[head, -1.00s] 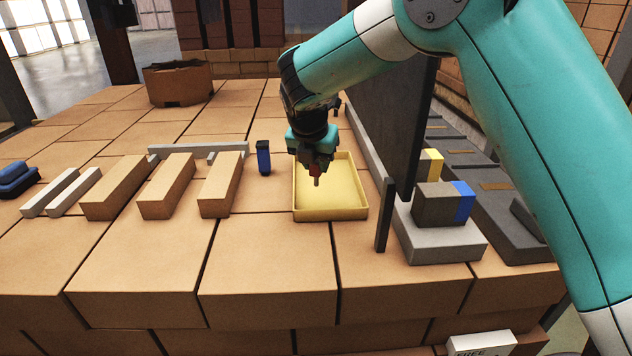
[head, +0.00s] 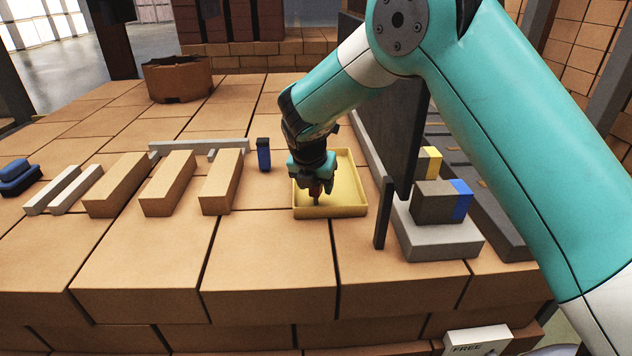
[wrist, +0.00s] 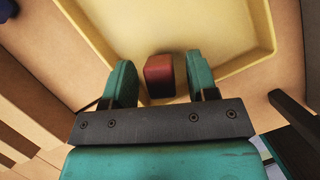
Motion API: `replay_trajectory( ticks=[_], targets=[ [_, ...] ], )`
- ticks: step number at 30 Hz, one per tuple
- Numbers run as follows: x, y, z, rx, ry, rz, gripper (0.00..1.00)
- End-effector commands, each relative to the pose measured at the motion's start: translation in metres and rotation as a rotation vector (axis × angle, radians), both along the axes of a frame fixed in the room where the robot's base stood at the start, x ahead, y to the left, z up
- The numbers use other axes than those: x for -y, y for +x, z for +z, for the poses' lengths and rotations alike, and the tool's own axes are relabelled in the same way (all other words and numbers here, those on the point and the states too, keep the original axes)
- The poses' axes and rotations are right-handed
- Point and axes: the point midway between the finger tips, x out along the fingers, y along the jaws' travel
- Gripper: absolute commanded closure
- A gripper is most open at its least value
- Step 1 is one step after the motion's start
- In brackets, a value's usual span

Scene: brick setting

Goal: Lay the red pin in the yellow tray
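The yellow tray (head: 350,211) lies on the brick top, near the middle of the head view; its floor and rim also show in the wrist view (wrist: 225,75). My gripper (head: 314,180) is low over the left front part of the tray, pointing down. The red pin (head: 315,189) is below it, upright, with its thin lower end over the tray floor; whether it touches is hard to tell. In the wrist view, the pin's red head (wrist: 160,75) is between the two teal fingers of my gripper (wrist: 161,82), with a gap on each side. The gripper is open.
A dark upright panel (head: 383,212) stands close right of the tray, beside a grey block (head: 440,240) bearing a dark box. A blue bottle-like object (head: 263,155) stands left of the tray. Several tan blocks (head: 222,180) lie farther left. The front brick top is clear.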

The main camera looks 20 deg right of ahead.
Motion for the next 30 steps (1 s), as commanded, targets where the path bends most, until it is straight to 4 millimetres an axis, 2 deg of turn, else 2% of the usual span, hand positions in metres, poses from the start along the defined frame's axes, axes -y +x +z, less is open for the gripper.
replay_trajectory(
  ticks=[7, 11, 24, 30],
  targets=[
    [0.0, 0.0, 0.001, 0.001, 0.0, 0.0, 0.47],
    [-0.002, -0.002, 0.01, 0.004, 0.001, 0.001, 0.47],
    [-0.022, -0.031, 0.092, 0.003, 0.001, 0.001, 0.47],
    [-0.025, -0.037, 0.111, 0.002, 0.0, 0.002, 0.47]
  ],
)
